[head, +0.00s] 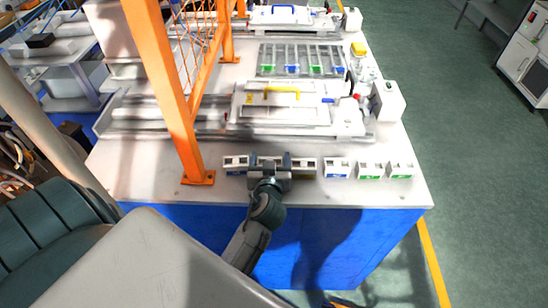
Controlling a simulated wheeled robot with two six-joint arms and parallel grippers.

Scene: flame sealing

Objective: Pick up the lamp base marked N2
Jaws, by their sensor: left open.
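A row of small white lamp bases stands along the front edge of the table (135,178). From left to right I see one with a blue label (235,163), one between my fingers, one with a yellowish label (304,167), one with a blue label (337,168), and two with green labels (370,170) (400,170). The markings are too small to read, so I cannot tell which is N2. My left gripper (270,162) is open, with its fingers on either side of the second base, which is partly hidden. I cannot tell whether they touch it. My right gripper is not in view.
An orange post (168,90) stands left of the row. Behind the row is a white machine with a yellow handle (281,91), and a rack (300,59) lies farther back. A white box (388,101) stands at the right. The table's front right corner is clear.

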